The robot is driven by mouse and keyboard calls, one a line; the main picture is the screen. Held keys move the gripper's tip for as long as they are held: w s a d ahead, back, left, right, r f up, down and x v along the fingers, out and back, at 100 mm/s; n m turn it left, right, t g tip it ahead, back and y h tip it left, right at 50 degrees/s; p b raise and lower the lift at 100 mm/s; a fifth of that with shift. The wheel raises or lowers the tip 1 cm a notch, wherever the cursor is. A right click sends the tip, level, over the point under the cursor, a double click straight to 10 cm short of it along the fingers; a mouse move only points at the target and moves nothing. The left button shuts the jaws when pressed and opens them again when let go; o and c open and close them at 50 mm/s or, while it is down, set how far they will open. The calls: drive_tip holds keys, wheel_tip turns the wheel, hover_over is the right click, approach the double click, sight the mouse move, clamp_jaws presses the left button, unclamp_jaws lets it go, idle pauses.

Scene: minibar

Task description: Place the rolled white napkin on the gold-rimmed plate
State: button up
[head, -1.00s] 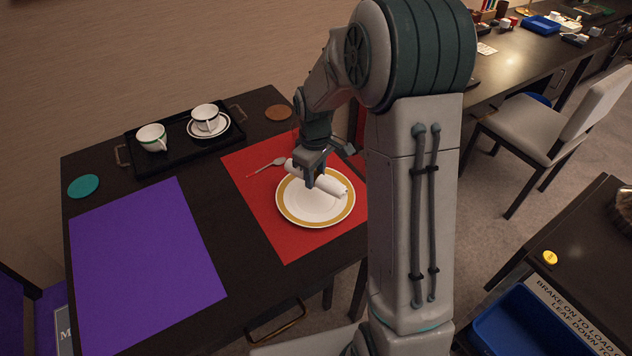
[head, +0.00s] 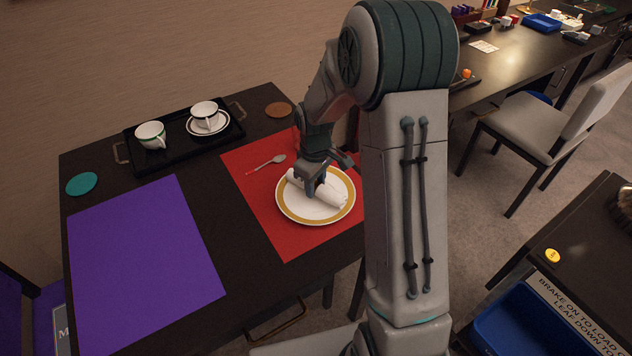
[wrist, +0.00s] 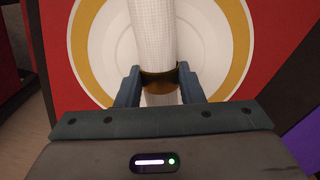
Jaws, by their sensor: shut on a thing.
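The rolled white napkin (head: 325,194) lies across the gold-rimmed plate (head: 309,212) in the head view. A brown-gold band (wrist: 159,84) around the roll shows in the wrist view, between the fingers. My gripper (head: 312,190) is shut on the napkin (wrist: 153,35) from above, over the plate. The plate (wrist: 219,78) shows beneath the roll in the wrist view. I cannot tell whether the roll's whole length touches the plate. The plate sits on a red mat (head: 262,203).
A black tray (head: 172,152) with two cups (head: 151,134) stands at the back. A purple mat (head: 145,255) lies to the left, with a teal coaster (head: 82,184) behind it. The dark table between the mats is clear.

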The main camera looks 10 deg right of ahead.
sight(316, 184)
drive_tip(key=o, duration=1)
drive_tip(key=shift+r, duration=0.15)
wheel_tip(316, 184, up, 13)
drive_tip(key=p, duration=0.1)
drive_tip(key=s+r+m+t, duration=0.1)
drive_tip(key=s+m, duration=0.1)
drive_tip(key=s, duration=0.5)
drive_tip(key=s+r+m, duration=0.2)
drive_tip(key=s+m, duration=0.1)
drive_tip(key=s, duration=0.4)
drive_tip(key=s+r+m+t, duration=0.1)
drive_tip(key=s+m, duration=0.2)
drive_tip(key=s, duration=0.4)
drive_tip(key=shift+s+d+r+t, duration=0.15)
drive_tip(key=shift+s+r+t, duration=0.15)
drive_tip(key=shift+r, duration=0.1)
